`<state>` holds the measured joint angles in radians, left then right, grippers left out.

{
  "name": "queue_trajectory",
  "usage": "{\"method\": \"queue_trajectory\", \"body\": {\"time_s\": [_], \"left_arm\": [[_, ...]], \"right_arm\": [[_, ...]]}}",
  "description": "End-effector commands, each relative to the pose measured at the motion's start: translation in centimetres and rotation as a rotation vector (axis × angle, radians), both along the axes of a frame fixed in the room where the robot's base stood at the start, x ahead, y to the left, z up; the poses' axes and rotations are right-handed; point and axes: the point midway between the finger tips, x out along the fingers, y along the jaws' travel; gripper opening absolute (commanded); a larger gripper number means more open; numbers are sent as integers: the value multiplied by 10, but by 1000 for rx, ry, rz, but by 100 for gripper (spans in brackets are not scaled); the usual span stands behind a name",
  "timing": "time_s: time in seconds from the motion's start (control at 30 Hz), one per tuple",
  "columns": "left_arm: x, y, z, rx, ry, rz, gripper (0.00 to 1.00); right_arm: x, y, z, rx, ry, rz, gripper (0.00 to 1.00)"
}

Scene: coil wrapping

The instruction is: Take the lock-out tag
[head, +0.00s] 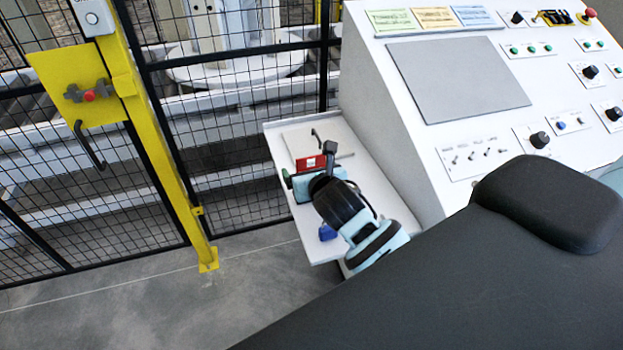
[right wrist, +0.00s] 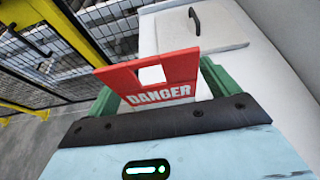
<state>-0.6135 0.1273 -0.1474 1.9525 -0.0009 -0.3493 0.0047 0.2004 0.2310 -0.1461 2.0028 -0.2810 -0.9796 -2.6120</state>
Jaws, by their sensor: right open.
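The lock-out tag is a red plate marked DANGER with a square hole. It stands at the side shelf in the head view (head: 311,164) and in the right wrist view (right wrist: 150,92). My right gripper (head: 318,177) is over the shelf at the tag. In the right wrist view its green fingers (right wrist: 160,88) stand apart, one on each side of the tag. I cannot tell whether they touch it. The tag's lower edge is hidden behind the gripper body. My left gripper is not in view.
The white shelf (head: 390,200) joins the sloped control console (head: 500,120). A lidded box with a black handle (right wrist: 200,32) is behind the tag. A blue padlock-like item (head: 327,232) lies near the shelf's front. A mesh fence with a yellow post (head: 160,150) stands left.

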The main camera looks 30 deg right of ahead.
Motion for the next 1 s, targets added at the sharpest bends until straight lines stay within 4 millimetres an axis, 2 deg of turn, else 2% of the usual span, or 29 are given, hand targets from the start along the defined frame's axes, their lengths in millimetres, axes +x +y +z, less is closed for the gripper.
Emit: {"method": "queue_trajectory", "body": {"time_s": [0.13,0.5,0.77,0.87,1.0], "left_arm": [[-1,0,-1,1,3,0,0],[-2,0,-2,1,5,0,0],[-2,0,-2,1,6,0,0],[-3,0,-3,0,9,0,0],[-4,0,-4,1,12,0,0]], "right_arm": [[0,0,0,0,0,0,86],[0,0,0,0,0,0,40],[0,0,3,0,-1,0,40],[0,-1,13,-1,-4,0,40],[1,0,39,-3,-6,2,40]]}}
